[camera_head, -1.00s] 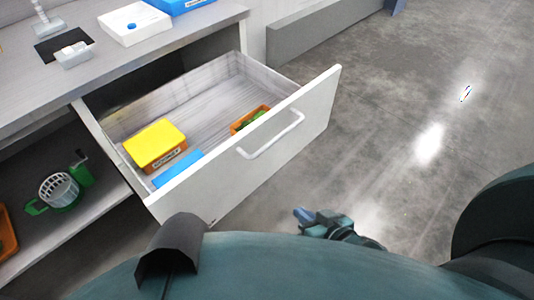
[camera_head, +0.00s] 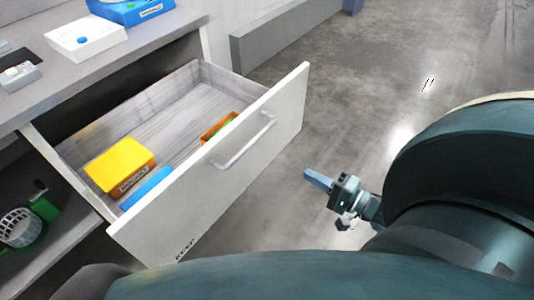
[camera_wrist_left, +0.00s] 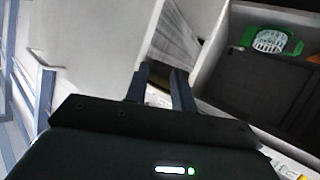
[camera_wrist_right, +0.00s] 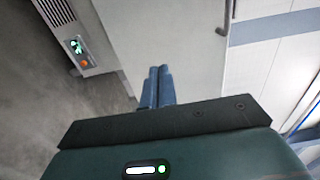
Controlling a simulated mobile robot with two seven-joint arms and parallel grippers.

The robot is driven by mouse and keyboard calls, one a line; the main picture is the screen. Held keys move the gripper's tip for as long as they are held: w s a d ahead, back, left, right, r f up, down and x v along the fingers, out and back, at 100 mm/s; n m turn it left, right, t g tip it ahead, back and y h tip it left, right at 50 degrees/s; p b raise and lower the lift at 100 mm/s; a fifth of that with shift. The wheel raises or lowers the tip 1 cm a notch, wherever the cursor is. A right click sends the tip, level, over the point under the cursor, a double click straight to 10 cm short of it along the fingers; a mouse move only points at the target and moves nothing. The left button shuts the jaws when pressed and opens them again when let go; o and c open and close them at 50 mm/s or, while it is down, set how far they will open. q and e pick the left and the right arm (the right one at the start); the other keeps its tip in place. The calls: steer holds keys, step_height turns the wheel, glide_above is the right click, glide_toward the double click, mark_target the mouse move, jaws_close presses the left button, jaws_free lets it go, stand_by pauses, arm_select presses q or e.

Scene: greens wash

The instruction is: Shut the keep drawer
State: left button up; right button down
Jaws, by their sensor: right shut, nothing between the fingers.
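The keep drawer (camera_head: 240,170) stands pulled well out of the counter, with its white front marked KEEP and a light bar handle (camera_head: 243,143).
The countertop (camera_head: 90,75) holds a white box (camera_head: 87,39) and a blue box (camera_head: 130,10). A white basket with green parts (camera_head: 20,228) stands on the shelf below, at left. Open grey floor (camera_head: 340,80) lies to the right of the drawer.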

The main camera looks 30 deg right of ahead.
mark_target(261, 149)
steer(key=b+x, duration=0.1)
steer(key=x, duration=1.1)
steer(key=shift+w+a, duration=0.1)
arm_select(q)
steer(key=shift+s+a+r+t, duration=0.15)
steer(key=shift+a+r+t, duration=0.15)
steer(key=shift+t, duration=0.1)
arm_select(e)
steer(key=shift+w+a, duration=0.2)
steer(key=shift+w, duration=0.35)
